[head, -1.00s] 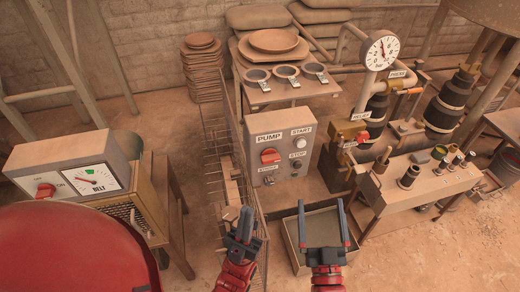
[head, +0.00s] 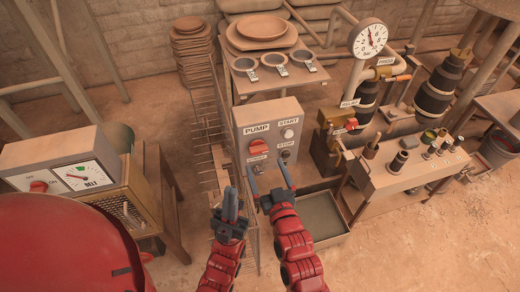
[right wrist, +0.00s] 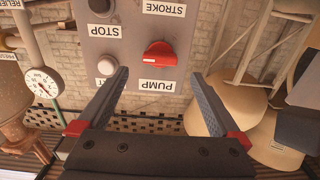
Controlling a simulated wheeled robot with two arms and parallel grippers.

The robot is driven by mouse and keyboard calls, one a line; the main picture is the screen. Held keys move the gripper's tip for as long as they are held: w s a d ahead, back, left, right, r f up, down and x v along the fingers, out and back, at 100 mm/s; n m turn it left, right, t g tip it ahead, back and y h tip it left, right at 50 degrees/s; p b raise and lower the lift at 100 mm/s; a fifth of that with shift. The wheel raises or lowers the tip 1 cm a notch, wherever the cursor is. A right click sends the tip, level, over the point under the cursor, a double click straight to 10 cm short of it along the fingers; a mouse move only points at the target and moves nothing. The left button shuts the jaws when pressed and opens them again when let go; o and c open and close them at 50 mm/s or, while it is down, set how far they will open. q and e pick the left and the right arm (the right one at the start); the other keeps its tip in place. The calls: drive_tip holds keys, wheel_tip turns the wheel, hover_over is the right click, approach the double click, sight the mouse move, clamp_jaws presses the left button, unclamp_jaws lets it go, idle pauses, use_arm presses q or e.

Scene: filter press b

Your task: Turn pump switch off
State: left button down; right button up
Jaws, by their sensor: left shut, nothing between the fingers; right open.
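The pump switch (head: 258,147) is a red rotary knob on the grey panel (head: 247,117) under the PUMP label. In the right wrist view the picture is upside down, and the red knob (right wrist: 158,54) sits above the PUMP label, ahead of the fingers and slightly toward the right finger. My right gripper (head: 270,180) is open and empty, in front of the panel's lower edge and below the knob, apart from it. It also shows in the right wrist view (right wrist: 158,95). My left gripper (head: 231,195) is shut and empty, left of the right one, by the wire fence.
A START button (head: 288,133) and STOP button (head: 285,155) are right of the knob. A wire fence (head: 208,130) stands left of the panel. A shallow tray (head: 325,218) lies right of my right gripper. A belt control box (head: 80,165) is at left.

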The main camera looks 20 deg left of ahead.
sight(260, 152)
drive_tip(key=shift+p+x, duration=0.6)
drive_tip(key=shift+x, duration=2.6)
drive_tip(key=c, duration=1.4)
